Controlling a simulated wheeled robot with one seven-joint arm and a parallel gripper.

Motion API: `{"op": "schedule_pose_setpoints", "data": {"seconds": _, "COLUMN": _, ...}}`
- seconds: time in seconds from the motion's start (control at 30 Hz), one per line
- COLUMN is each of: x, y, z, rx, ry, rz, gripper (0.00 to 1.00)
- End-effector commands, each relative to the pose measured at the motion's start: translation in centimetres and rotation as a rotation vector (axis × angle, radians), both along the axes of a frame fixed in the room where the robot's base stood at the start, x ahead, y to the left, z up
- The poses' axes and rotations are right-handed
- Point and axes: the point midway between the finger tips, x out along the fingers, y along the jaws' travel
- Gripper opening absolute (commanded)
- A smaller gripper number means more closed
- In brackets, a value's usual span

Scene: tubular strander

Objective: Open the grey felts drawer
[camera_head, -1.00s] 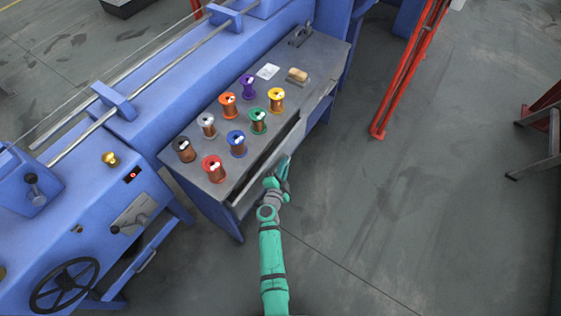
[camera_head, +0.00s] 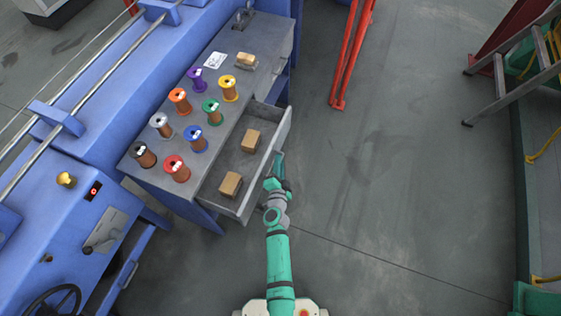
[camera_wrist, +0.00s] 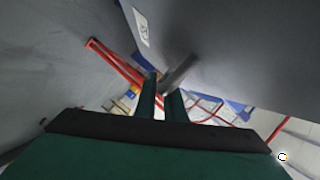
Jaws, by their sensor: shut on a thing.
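The grey drawer (camera_head: 282,128) stands pulled out from the front of the grey workbench (camera_head: 140,172). Two tan felt blocks, a near one (camera_head: 231,184) and a far one (camera_head: 251,140), lie apart inside it. My gripper (camera_head: 277,168) is at the outer face of the drawer front. In the wrist view, my gripper's two dark green fingers (camera_wrist: 162,100) are shut on a grey bar-like handle (camera_wrist: 181,72). A pale label (camera_wrist: 141,26) shows on a grey panel there. The handle is hidden in the head view.
Several coloured wire spools, such as a red one (camera_head: 177,169), stand on the benchtop. A red frame (camera_head: 347,60) and a grey ladder (camera_head: 505,85) stand right. The floor (camera_head: 390,170) between is clear.

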Motion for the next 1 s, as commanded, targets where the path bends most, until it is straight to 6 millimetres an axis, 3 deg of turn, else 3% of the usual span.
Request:
{"op": "schedule_pose_setpoints", "data": {"seconds": 0.3, "x": -0.1, "y": 0.1, "z": -0.2, "rx": 0.001, "ry": 0.003, "rz": 0.003, "gripper": 0.0}}
{"op": "schedule_pose_setpoints", "data": {"seconds": 0.33, "x": -0.1, "y": 0.1, "z": -0.2, "rx": 0.001, "ry": 0.003, "rz": 0.004, "gripper": 0.12}}
{"op": "schedule_pose_setpoints", "data": {"seconds": 0.37, "x": -0.1, "y": 0.1, "z": -0.2, "rx": 0.001, "ry": 0.003, "rz": 0.004, "gripper": 0.17}}
{"op": "schedule_pose_setpoints", "data": {"seconds": 0.7, "x": -0.2, "y": 0.0, "z": -0.1, "rx": 0.0, "ry": 0.002, "rz": 0.001, "gripper": 0.17}}
{"op": "schedule_pose_setpoints", "data": {"seconds": 0.83, "x": -1.2, "y": 0.0, "z": 0.1, "rx": -0.001, "ry": 0.001, "rz": 0.001, "gripper": 0.17}}
{"op": "schedule_pose_setpoints", "data": {"seconds": 1.0, "x": -3.9, "y": 0.1, "z": 0.6, "rx": 0.001, "ry": 0.003, "rz": -0.001, "gripper": 0.17}}
